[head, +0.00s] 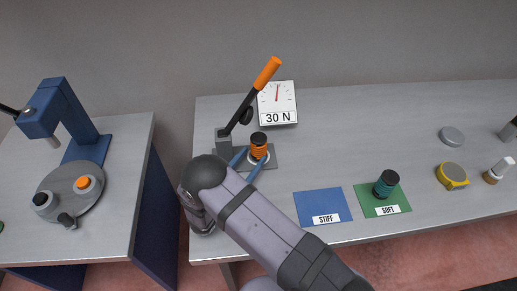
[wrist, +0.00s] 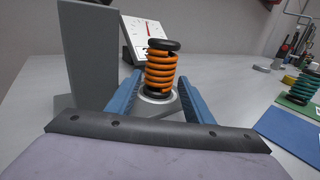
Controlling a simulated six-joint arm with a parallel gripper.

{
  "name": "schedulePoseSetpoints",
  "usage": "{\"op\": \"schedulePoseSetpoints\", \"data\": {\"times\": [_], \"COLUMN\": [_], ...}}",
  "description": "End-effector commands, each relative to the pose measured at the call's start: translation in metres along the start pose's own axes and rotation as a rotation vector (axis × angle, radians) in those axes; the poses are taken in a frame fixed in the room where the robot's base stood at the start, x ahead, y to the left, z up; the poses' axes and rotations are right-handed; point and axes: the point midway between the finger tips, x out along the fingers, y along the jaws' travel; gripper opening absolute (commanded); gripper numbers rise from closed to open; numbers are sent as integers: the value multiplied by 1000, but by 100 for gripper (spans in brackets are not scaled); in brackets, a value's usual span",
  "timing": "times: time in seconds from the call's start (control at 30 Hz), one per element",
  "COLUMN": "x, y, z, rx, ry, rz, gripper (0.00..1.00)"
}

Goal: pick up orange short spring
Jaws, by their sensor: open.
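The orange short spring (head: 259,148) stands upright on the grey base of the lever tester, with black caps at its top and bottom. It also shows in the wrist view (wrist: 161,72), standing on a round metal seat. My gripper (head: 251,163) is open, its two blue fingers reaching toward the spring at low height. In the wrist view my gripper (wrist: 158,92) has one finger to the left of the spring and one to the right. Gaps seem to show between fingers and coils; I cannot tell how far the tips reach past it.
The tester's grey post (head: 223,143) and orange-handled lever (head: 266,73) stand close left of the spring. A dial reading 30 N (head: 277,103) is behind. A blue STIFF mat (head: 322,203) is empty; a teal spring (head: 386,184) stands on the green SOFT mat (head: 398,207).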

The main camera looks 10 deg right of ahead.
Motion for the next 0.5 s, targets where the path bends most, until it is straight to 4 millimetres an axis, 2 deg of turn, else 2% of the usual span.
{"op": "schedulePoseSetpoints", "data": {"times": [0.13, 0.3, 0.5], "x": [18, 38, 46], "y": [0, 0, 1], "z": [8, 8, 6], "rx": [0, 1, 1], "ry": [0, 0, 0], "rz": [-4, -4, -2], "gripper": [47, 47, 47]}}
